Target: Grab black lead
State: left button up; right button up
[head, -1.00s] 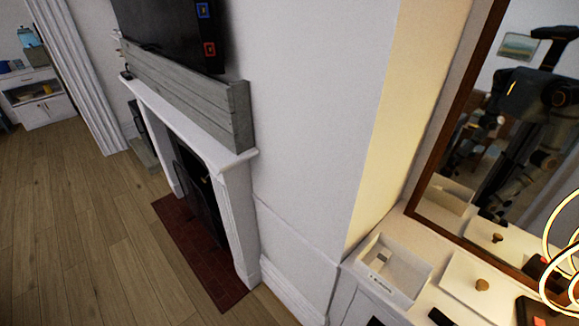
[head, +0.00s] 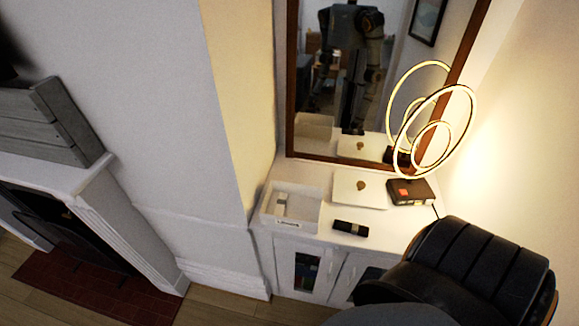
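A small black oblong object (head: 350,228) lies on the white cabinet top (head: 318,234), near its front edge. It is too small to tell whether it is the black lead. A thin dark line (head: 436,212) shows at the cabinet's right end, and I cannot tell what it is. Neither of my grippers is in the head view.
A white open box (head: 268,214), a white lidded box (head: 346,190), a dark box with an orange mark (head: 410,192) and a ring lamp (head: 470,110) stand on the cabinet. A black padded chair (head: 480,265) blocks the front right. The fireplace (head: 60,235) is left.

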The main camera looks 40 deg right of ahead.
aim_at(343, 226)
jog(key=z, duration=1.85)
